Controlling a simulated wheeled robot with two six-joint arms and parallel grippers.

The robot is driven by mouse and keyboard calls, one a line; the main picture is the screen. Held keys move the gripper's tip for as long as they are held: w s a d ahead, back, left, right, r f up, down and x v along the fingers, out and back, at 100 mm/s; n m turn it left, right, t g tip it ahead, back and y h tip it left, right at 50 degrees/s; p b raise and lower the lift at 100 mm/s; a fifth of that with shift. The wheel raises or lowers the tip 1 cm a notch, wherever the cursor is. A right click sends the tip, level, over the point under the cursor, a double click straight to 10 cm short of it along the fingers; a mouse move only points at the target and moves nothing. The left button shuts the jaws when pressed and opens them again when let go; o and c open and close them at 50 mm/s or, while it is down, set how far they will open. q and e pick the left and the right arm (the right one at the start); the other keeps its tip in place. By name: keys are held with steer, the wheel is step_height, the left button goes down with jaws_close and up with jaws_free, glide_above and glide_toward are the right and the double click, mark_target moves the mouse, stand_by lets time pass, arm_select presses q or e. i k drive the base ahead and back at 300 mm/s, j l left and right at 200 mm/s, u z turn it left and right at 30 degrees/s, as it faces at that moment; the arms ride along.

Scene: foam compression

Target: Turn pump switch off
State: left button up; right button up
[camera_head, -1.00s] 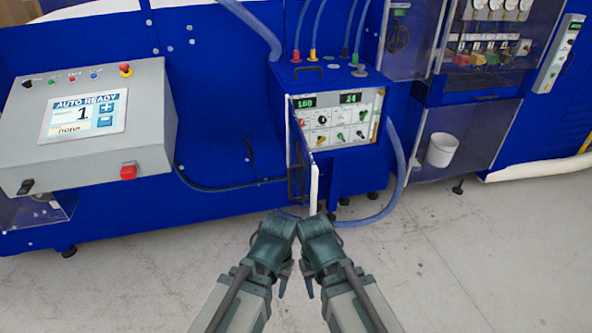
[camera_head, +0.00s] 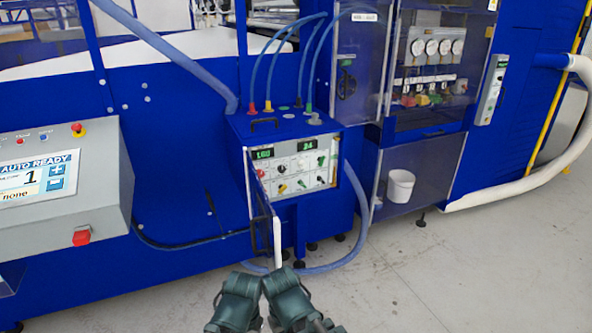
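A blue control box (camera_head: 290,125) stands in the middle with its front door (camera_head: 264,225) swung open toward me. Its light panel (camera_head: 292,170) carries two green displays reading about 160 and 24, with several small knobs and switches below. Labels are too small to read, so I cannot tell which one is the pump switch. My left gripper (camera_head: 234,300) and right gripper (camera_head: 288,298) are side by side at the bottom edge, apart from the box; their fingers are not clear.
A grey console (camera_head: 105,215) with a touchscreen reading AUTO READY stands at the left. Blue hoses (camera_head: 357,215) loop beside and below the box. A clear-doored cabinet with a white bucket (camera_head: 400,186) is at the right. The grey floor (camera_head: 450,270) is free at lower right.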

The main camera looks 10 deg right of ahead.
mark_target(321, 160)
steer(key=i+l+z, duration=0.3)
steer(key=l, duration=0.25)
steer(key=i+l+z, duration=0.35)
steer(key=l, duration=0.1)
